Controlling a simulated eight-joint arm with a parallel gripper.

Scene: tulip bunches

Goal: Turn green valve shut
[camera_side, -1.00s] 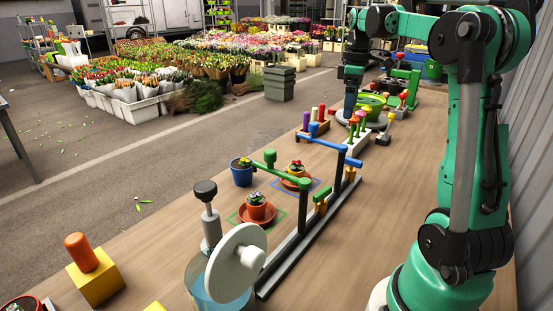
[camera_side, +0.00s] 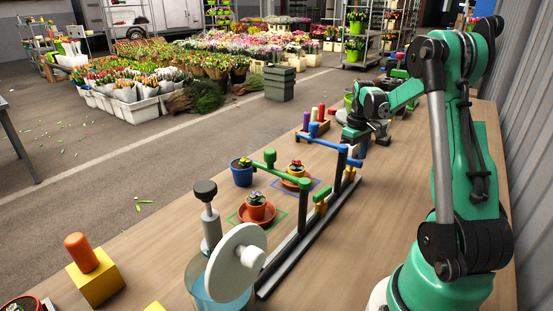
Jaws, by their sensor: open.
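A green pipe arm (camera_side: 292,171) with a green knob (camera_side: 270,158) at its left end sits on a dark rail stand. A handle with yellow and green parts (camera_side: 321,202) stands at its right end, above the rail. A matching blue pipe arm (camera_side: 331,141) with a blue knob is on the same stand farther back. My gripper (camera_side: 357,138) is behind the blue arm's right end, apart from the green pipe arm. It is open; its fingertips are small and partly hidden.
A blue pot (camera_side: 241,172) is at the left. A white disc (camera_side: 236,263) and a plunger-like knob (camera_side: 207,208) stand in front.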

